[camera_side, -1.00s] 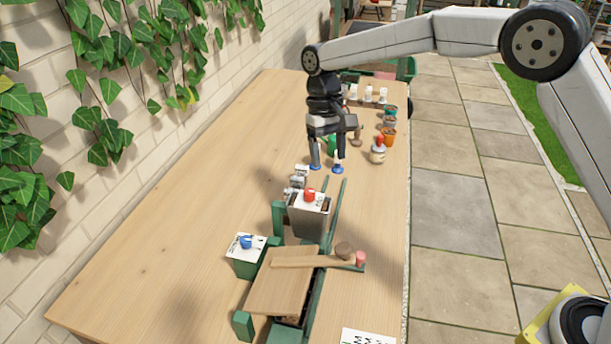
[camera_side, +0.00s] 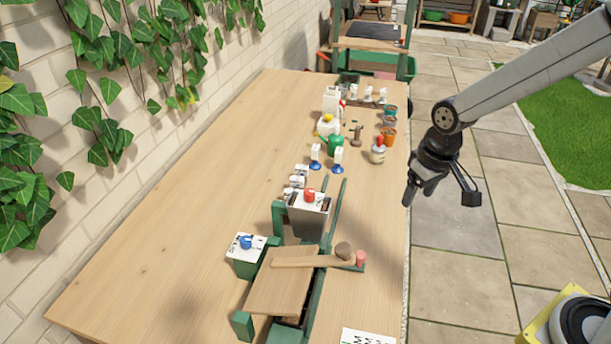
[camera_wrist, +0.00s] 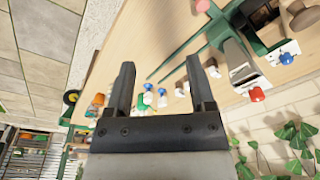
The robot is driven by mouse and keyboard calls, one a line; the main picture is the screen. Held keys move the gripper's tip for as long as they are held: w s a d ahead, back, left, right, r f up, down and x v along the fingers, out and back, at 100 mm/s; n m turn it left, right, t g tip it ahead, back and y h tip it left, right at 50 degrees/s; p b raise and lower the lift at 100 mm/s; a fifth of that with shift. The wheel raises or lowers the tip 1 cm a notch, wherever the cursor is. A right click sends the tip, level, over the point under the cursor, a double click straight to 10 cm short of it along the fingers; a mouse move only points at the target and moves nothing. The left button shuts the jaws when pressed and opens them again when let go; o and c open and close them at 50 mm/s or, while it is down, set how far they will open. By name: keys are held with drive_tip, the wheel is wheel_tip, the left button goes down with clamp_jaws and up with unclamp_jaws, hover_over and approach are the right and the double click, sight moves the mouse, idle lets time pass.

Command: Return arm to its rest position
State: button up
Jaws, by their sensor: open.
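My gripper (camera_side: 422,186) hangs beside the table's right edge, above the paving, in the side view. In the wrist view my gripper (camera_wrist: 160,85) shows two dark fingers spread apart with nothing between them. The wooden table (camera_side: 170,210) lies to its left. No object is held.
On the table stand a grey bin with a red knob (camera_side: 309,215), a green box with a blue knob (camera_side: 246,262), a wooden board (camera_side: 285,285) with a mallet (camera_side: 305,261), a jar (camera_side: 378,154), several pots (camera_side: 389,135) and a green watering can (camera_side: 334,145). The table's left half is clear.

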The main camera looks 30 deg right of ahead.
drive_tip(key=s+d+f+t, duration=0.1)
drive_tip(key=s+d+f, duration=0.1)
drive_tip(key=s, duration=0.5)
idle(0.4)
